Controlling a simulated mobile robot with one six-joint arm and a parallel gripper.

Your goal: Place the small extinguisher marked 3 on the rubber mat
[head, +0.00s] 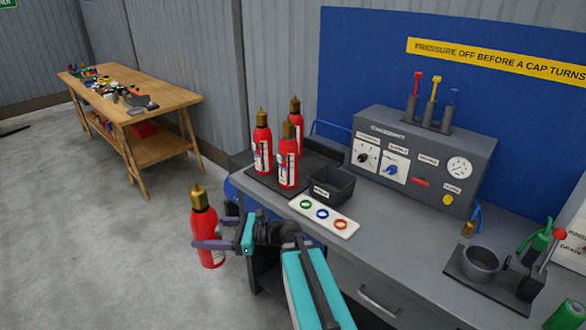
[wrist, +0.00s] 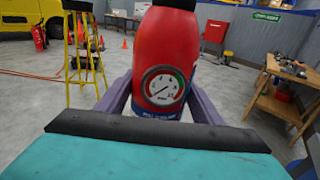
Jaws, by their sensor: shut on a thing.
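My gripper (head: 212,243) is shut on a red extinguisher (head: 205,222) with a brass top. It holds it upright in the air, left of the grey bench and over the floor. In the wrist view the extinguisher (wrist: 163,50) stands between the jaws, with a round gauge facing me. Three similar red extinguishers, at left (head: 262,150), at back (head: 295,122) and in front (head: 288,165), stand on a dark mat (head: 264,186) at the bench's left end. Their markings are too small to read.
A black bin (head: 333,186) and a white tray with coloured rings (head: 335,224) sit right of the mat. A grey control panel (head: 420,170) stands behind. A wooden workbench (head: 180,98) is at back left.

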